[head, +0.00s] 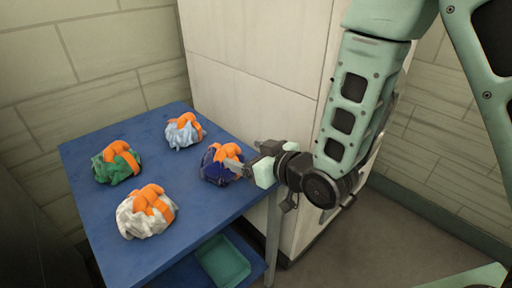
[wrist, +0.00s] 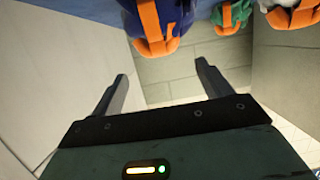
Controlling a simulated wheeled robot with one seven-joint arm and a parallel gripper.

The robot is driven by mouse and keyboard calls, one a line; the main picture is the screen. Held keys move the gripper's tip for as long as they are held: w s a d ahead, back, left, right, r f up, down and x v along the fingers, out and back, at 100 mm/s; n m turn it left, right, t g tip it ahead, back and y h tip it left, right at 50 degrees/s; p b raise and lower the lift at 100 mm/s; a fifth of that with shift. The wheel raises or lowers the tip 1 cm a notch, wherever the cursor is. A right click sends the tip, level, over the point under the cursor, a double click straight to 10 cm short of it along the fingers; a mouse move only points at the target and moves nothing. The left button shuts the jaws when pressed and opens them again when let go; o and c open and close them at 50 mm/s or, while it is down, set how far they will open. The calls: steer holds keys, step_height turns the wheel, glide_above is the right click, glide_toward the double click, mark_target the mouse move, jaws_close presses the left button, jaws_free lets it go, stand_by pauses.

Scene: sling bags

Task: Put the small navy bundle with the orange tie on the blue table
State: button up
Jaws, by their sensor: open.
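The navy bundle with the orange tie (head: 215,167) sits on the blue table (head: 95,228), near its right edge in the head view. My gripper (head: 250,158) is just to the right of the bundle. In the wrist view, my gripper (wrist: 162,85) is open with nothing between its fingers. The navy bundle (wrist: 170,18) shows at the top of that view, ahead of the fingers and cut off by the frame edge. In the head view the gripper tips overlap or come very near the bundle; I cannot tell whether they touch.
A light blue bundle (head: 184,133), a green bundle (head: 112,170) and a white bundle (head: 137,221), all with orange ties, share the table. A teal tray (head: 224,262) is on the lower shelf. A white cabinet (head: 245,95) stands behind the table.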

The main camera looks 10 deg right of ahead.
steer(key=shift+p+v, duration=1.2)
steer(key=shift+p, duration=1.8)
steer(key=shift+a, duration=0.1)
steer(key=s+d+r+g+h, duration=0.2)
steer(key=s+r+g, duration=0.1)
steer(key=s, duration=0.4)
steer(key=s+d+r+g+h, duration=0.2)
steer(key=s+r+g+h, duration=0.1)
steer(key=s, duration=0.5)
steer(key=s+d+r+g+h, duration=0.2)
steer(key=s+r+g+h, duration=0.1)
steer(key=s, duration=0.4)
steer(key=r+g, duration=0.1)
steer(key=g, duration=0.1)
steer(key=shift+s+d+r+g, duration=0.3)
steer(key=shift+d+r+g, duration=0.1)
